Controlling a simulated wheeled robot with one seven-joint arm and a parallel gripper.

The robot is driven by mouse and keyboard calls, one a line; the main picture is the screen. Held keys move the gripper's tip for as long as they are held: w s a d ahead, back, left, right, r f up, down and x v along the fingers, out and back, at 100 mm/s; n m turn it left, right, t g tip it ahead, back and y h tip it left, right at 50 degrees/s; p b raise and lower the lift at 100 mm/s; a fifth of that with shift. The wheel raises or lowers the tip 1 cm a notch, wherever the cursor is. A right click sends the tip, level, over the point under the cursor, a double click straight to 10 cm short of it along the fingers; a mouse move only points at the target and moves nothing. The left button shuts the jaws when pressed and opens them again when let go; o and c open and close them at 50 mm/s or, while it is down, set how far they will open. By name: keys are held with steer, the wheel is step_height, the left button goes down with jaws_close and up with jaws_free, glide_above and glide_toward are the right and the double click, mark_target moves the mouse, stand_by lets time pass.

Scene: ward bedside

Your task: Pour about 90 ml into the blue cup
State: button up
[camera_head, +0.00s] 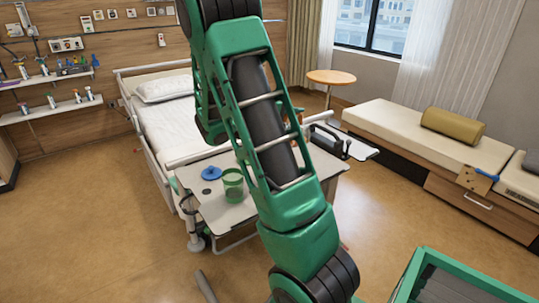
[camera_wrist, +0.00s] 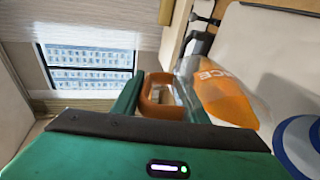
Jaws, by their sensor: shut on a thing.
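My gripper (camera_wrist: 158,98) is shut on the orange-brown handle of a clear jug (camera_wrist: 215,85) in the wrist view. The jug has an orange lower part with white letters ending in "CE"; it leans in this picture, and its true tilt is unclear. A blue round thing (camera_head: 211,173) sits on the overbed table (camera_head: 220,211) in the head view. A blue ring with a white inside (camera_wrist: 297,140) shows at the wrist view's right edge. I cannot tell whether either is the blue cup.
A green cup-like container (camera_head: 233,185) stands beside the blue round thing. A black-handled item (camera_head: 330,140) is at the table's far right. The bed (camera_head: 172,125) is behind the table. A bench (camera_head: 420,135) stands at right. Open floor lies at the left front.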

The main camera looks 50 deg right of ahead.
mark_target(299, 121)
steer(key=shift+a+r+h, duration=0.3)
steer(key=shift+a, duration=0.15)
steer(key=shift+b, duration=0.3)
steer(key=shift+a+r+h+b, duration=0.3)
steer(key=shift+a+b, duration=0.25)
steer(key=shift+b, duration=0.55)
steer(key=shift+a+r+h+b, duration=0.3)
steer(key=shift+r+h+b, duration=0.15)
steer(key=shift+b, duration=0.3)
stand_by(0.7)
steer(key=d+f+y, duration=0.2)
steer(key=d, duration=0.1)
steer(key=d+f+y, duration=0.1)
steer(key=shift+s+d+f+y, duration=0.15)
steer(key=shift+s+d+y, duration=0.1)
steer(key=shift+d+y, duration=0.15)
steer(key=shift+d+f, duration=0.1)
steer(key=shift+f, duration=0.2)
steer(key=shift+d+f+y, duration=0.2)
steer(key=shift+f+y, duration=0.25)
steer(key=shift+p, duration=0.3)
stand_by(0.8)
